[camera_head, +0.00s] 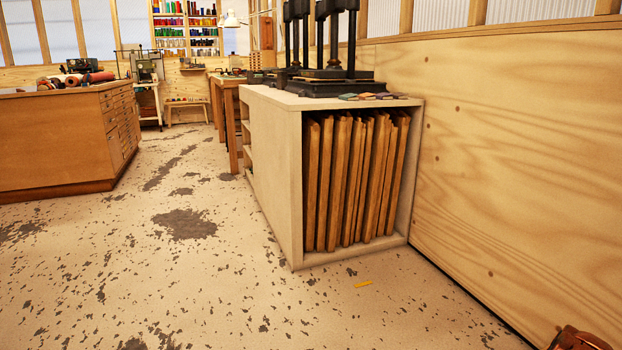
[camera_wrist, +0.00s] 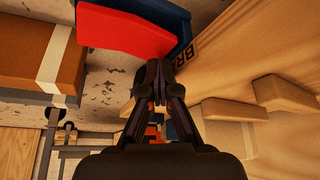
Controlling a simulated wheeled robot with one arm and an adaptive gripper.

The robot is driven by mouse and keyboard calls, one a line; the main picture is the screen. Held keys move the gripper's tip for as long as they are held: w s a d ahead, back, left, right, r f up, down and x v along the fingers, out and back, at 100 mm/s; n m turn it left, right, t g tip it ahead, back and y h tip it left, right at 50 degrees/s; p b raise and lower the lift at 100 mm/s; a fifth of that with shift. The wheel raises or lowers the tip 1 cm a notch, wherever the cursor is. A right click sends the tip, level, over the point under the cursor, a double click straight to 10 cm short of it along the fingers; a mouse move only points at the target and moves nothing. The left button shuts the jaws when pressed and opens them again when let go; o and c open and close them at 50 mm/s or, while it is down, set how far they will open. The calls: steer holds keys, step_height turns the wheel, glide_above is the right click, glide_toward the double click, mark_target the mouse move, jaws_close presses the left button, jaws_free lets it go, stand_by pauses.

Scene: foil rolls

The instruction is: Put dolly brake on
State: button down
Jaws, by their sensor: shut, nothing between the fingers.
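In the wrist view my gripper (camera_wrist: 153,88) is shut and empty, its two dark fingers together. A broad red flat piece (camera_wrist: 115,30) with a dark blue part (camera_wrist: 172,14) around it lies just beyond the fingertips, toward the top. A tan label (camera_wrist: 188,56) beside it shows dark letters that look like "BRA"; the rest is cut off from sight. I cannot tell whether the fingertips touch the red piece or which position it is in. The whole dolly is not visible, and neither it nor my gripper shows in the head view.
In the head view a cabinet with upright boards (camera_head: 290,215) stands by the plywood wall (camera_head: 520,150). The speckled floor (camera_head: 170,270) at left is clear.

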steer(key=shift+f+b, duration=0.35)
steer(key=shift+f, duration=0.3)
steer(key=shift+r, duration=0.15)
steer(key=shift+r+p, duration=1.05)
steer(key=shift+r, duration=2.3)
